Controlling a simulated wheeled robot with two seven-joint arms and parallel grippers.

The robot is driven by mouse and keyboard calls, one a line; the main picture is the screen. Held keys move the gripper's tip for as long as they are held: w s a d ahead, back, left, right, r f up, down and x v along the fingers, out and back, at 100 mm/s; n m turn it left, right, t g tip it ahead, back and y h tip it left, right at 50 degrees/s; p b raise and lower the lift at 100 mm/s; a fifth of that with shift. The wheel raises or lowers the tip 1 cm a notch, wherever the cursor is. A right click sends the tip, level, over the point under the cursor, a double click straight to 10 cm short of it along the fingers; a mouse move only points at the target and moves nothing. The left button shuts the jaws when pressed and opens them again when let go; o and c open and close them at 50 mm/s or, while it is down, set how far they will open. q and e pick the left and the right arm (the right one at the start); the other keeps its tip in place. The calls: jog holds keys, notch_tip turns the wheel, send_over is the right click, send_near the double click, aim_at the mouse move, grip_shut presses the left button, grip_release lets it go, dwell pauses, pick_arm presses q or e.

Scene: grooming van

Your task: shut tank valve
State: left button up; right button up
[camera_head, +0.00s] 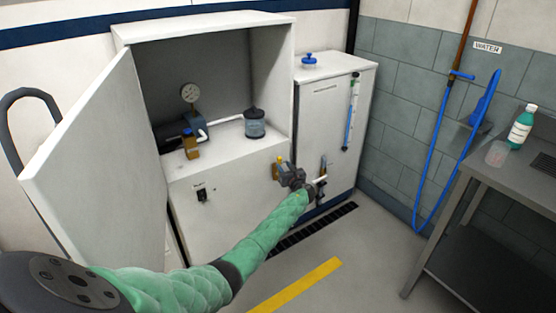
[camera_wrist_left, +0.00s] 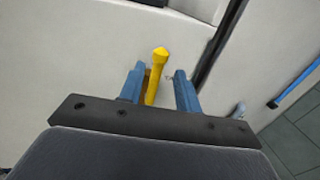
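My left gripper (camera_head: 288,170) is at the front of the white cabinet, close to its right edge, at a yellow-tipped handle (camera_head: 280,159) on a brass-coloured fitting. In the left wrist view, the yellow handle (camera_wrist_left: 156,75) stands between the two blue fingers of the left gripper (camera_wrist_left: 160,88). The fingers are apart, with a gap visible on the handle's right side. Contact cannot be told. The white tank (camera_head: 335,105) stands right of the cabinet, with a small tap (camera_head: 322,183) low on its front, partly behind my gripper. My right gripper is not in view.
The cabinet door (camera_head: 95,150) hangs open at the left. Inside are a gauge (camera_head: 190,93), a brass-coloured part (camera_head: 191,147) and a dark-lidded jar (camera_head: 255,124). A metal table (camera_head: 500,185) with a bottle (camera_head: 521,127) stands right. A blue hose (camera_head: 432,160) hangs on the wall.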

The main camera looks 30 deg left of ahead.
aim_at(280, 161)
pick_arm(q)
jog(key=shift+x, duration=3.1)
jog(key=shift+f, duration=0.1)
grip_shut()
